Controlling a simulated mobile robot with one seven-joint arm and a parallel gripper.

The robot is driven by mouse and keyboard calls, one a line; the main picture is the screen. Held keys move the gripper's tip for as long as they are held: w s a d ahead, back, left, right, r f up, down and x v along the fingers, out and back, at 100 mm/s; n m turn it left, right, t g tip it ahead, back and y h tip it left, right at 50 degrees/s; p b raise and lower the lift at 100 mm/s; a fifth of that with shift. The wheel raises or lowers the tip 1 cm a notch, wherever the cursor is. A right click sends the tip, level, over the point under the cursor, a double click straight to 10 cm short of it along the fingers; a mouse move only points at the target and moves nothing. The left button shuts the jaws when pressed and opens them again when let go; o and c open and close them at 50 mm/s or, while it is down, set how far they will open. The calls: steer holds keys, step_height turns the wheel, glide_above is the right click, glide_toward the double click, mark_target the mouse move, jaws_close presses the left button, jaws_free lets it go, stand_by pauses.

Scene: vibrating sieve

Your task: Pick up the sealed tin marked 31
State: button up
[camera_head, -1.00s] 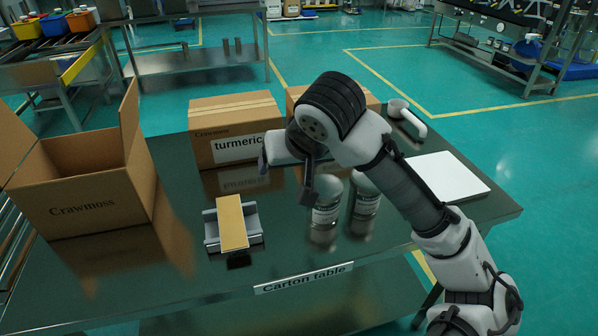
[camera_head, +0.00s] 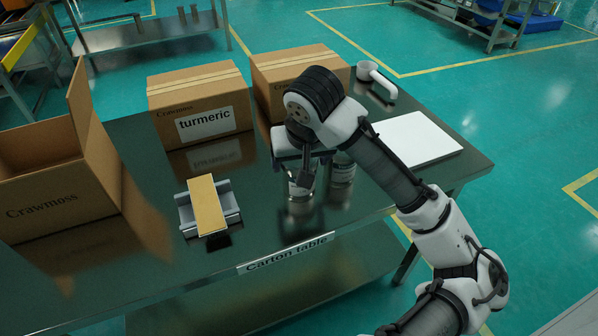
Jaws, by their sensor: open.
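The label print is too small to read, so I cannot tell which is marked 31. My gripper (camera_head: 292,174) is open and points down at the left tin. One finger crosses in front of that tin; I cannot tell whether they touch or whether the tin is between the fingers.
An open carton (camera_head: 62,190) stands at the left. A grey holder with a tan block (camera_head: 209,205) lies nearer. Closed cartons, one marked turmeric (camera_head: 205,105) and another (camera_head: 290,75), stand behind. A white board (camera_head: 415,140) and a white handled tool (camera_head: 376,80) are at the right.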

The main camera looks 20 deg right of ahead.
steer(key=x, duration=0.4)
steer(key=shift+w+f, duration=0.2)
steer(key=shift+c, duration=0.2)
steer(key=c, duration=0.8)
steer(key=shift+r, duration=0.15)
steer(key=shift+c, duration=0.2)
